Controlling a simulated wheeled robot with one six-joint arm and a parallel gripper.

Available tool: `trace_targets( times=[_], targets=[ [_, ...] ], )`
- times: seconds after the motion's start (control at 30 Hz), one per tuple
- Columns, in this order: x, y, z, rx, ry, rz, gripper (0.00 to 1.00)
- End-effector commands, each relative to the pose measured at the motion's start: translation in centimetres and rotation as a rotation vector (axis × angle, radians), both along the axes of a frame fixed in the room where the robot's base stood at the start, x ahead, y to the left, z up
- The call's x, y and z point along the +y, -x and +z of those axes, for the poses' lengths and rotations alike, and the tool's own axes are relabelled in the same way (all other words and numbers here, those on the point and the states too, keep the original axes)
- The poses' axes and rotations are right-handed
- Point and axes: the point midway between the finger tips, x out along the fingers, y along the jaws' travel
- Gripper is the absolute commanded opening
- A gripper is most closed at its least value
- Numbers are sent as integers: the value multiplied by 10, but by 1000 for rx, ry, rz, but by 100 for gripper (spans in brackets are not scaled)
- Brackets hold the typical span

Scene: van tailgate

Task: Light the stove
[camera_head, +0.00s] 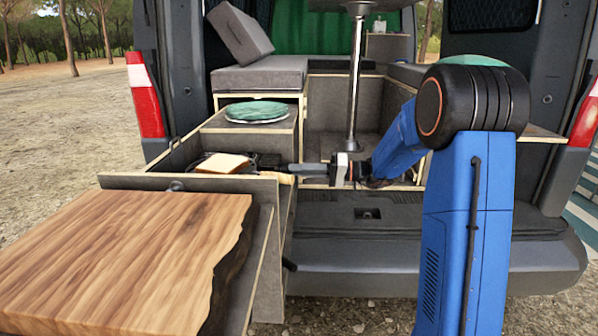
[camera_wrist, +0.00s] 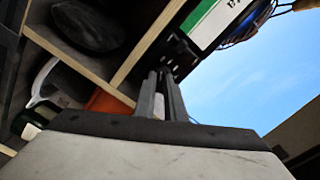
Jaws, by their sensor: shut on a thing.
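No stove can be made out in either view. My gripper (camera_head: 293,171) reaches left over the right edge of the open drawer (camera_head: 210,183) at the van's rear. In the wrist view, its two grey fingers (camera_wrist: 166,75) are close together. Their tips meet a dark thing (camera_wrist: 180,55), which I cannot identify. A panel with a green stripe and lettering (camera_wrist: 216,18) shows just beyond it. The drawer holds a flat light-brown piece (camera_head: 223,163) and dark items, partly hidden by its front and by my gripper.
A thick wooden board (camera_head: 130,250) lies in front of the drawer. Green plates (camera_head: 257,110) are stacked on the cabinet behind. A metal table post (camera_head: 355,85) stands beyond my arm. The wrist view shows wooden compartment edges (camera_wrist: 68,52) and a black rounded item (camera_wrist: 88,25).

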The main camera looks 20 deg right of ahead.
Motion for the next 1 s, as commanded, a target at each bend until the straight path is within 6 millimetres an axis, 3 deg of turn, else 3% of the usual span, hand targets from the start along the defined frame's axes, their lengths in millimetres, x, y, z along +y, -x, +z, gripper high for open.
trace_targets(
  times=[0.23, 0.27, 0.33, 0.73, 1.0],
  targets=[
    [0, 1, -2, 5, 2, 1, 0],
    [0, 1, -2, 5, 2, 1, 15],
    [0, 1, -2, 5, 1, 2, 29],
    [-6, 2, -1, 2, 1, -1, 29],
    [-47, 15, -1, 2, 0, -3, 29]
  ],
)
